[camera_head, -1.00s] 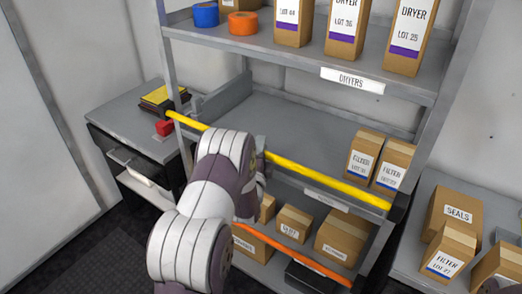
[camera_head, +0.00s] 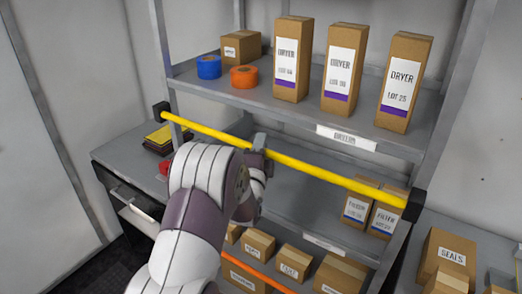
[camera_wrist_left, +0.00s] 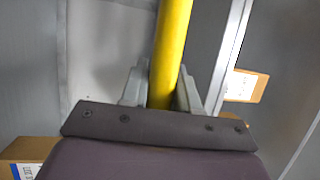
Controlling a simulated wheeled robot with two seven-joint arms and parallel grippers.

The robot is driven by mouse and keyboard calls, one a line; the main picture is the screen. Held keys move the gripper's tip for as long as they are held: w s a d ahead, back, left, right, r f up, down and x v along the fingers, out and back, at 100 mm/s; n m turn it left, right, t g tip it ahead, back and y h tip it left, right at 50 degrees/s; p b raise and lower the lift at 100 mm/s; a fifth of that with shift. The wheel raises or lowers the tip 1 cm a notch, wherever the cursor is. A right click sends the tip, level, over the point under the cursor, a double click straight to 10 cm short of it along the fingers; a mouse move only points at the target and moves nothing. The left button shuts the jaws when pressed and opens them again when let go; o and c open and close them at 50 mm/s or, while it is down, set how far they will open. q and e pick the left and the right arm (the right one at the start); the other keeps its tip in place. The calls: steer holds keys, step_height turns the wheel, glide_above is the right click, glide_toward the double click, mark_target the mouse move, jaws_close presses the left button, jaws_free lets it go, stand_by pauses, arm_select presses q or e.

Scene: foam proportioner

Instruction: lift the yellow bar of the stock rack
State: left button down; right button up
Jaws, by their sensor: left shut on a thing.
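The yellow bar (camera_head: 310,171) runs across the front of the stock rack (camera_head: 290,112), from a black end bracket at the left post to another (camera_head: 414,205) at the right post. It sits just under the upper shelf, above the middle shelf. My left gripper (camera_head: 258,145) is shut on the bar near its middle, partly hidden behind my own arm. In the left wrist view the yellow bar (camera_wrist_left: 172,45) passes between the two grey fingers of my left gripper (camera_wrist_left: 162,88). My right gripper is not in view.
Tall dryer boxes (camera_head: 341,62), a blue tape roll (camera_head: 209,66) and an orange one (camera_head: 243,76) stand on the upper shelf. Filter boxes (camera_head: 359,203) stand on the middle shelf behind the bar. An orange bar (camera_head: 257,275) crosses lower down. A side counter stands left.

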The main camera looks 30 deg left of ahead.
arm_select(q)
steer(key=shift+r, duration=0.15)
steer(key=c, duration=0.9)
jaws_free()
steer(key=shift+s, duration=0.1)
steer(key=shift+s+d+f, duration=0.1)
steer(key=shift+s+f, duration=0.1)
steer(key=shift+f, duration=0.05)
steer(key=b+v, duration=0.4)
steer(key=v, duration=0.8)
steer(key=shift+s+r, duration=0.1)
steer(key=shift+c, duration=0.3)
